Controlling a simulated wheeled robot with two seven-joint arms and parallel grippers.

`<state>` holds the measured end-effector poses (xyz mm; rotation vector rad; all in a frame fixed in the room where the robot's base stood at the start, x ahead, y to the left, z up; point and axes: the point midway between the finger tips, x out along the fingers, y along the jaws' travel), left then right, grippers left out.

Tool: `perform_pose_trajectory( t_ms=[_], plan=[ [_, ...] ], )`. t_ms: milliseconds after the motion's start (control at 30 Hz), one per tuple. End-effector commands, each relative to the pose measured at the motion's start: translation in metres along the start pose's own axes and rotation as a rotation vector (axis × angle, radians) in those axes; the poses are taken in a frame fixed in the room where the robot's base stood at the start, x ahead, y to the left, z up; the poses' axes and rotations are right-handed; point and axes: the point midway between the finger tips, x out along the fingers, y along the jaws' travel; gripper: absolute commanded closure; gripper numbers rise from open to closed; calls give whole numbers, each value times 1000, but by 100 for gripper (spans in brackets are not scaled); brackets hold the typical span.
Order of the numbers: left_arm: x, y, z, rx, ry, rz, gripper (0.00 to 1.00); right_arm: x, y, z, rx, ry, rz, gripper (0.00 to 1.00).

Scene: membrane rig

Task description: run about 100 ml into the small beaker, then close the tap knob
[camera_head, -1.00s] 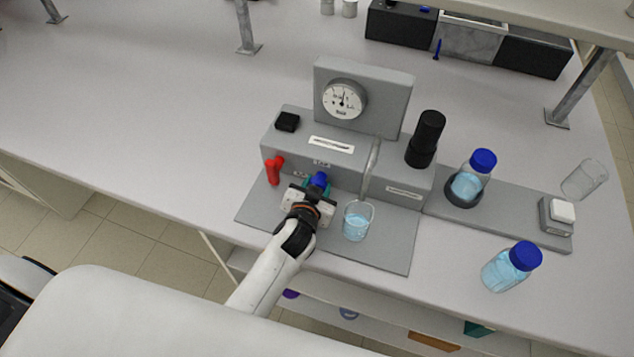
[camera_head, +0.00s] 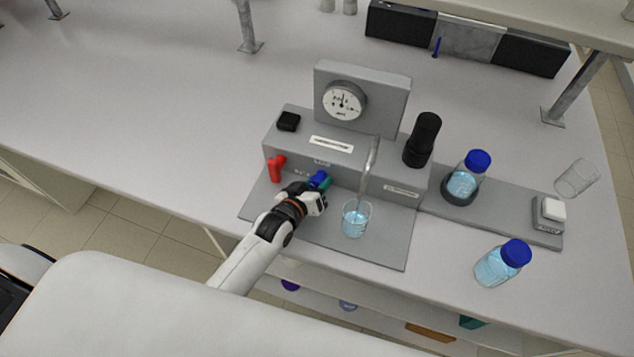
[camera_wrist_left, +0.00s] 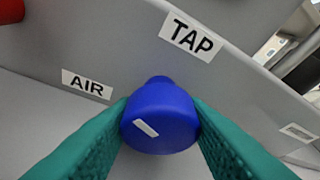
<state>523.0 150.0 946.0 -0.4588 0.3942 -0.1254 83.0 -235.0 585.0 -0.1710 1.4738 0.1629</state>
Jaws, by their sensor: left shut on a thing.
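My left gripper (camera_head: 322,184) is shut on the blue tap knob (camera_head: 319,178) at the front of the grey rig (camera_head: 345,161). In the left wrist view the knob (camera_wrist_left: 160,118) sits between the two green fingers, under the TAP label (camera_wrist_left: 193,38); its white mark runs at a slant. The small beaker (camera_head: 356,219) stands upright on the rig's base plate under the curved spout (camera_head: 369,170). It holds pale blue liquid, up to roughly half its height; the exact volume cannot be read. My right gripper is not in view.
A red handle (camera_head: 277,168) is left of the knob, near the AIR label (camera_wrist_left: 86,84). Blue-capped bottles stand right, one in a holder (camera_head: 461,195), one on the bench (camera_head: 497,267). An empty glass (camera_head: 576,178) is far right. The left bench is clear.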

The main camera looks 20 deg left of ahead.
Motion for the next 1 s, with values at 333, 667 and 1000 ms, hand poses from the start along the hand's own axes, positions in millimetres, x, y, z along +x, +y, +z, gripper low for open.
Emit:
perform_pose_trajectory(
  t_ms=[333, 667, 1000],
  plan=[
    [0, 0, 1, -21, -3, -9, 84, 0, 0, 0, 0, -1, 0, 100],
    [0, 0, 1, -20, -3, -9, 52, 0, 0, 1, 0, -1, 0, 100],
    [-8, 1, -1, -20, 0, -8, 52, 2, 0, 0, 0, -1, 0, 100]
  ],
)
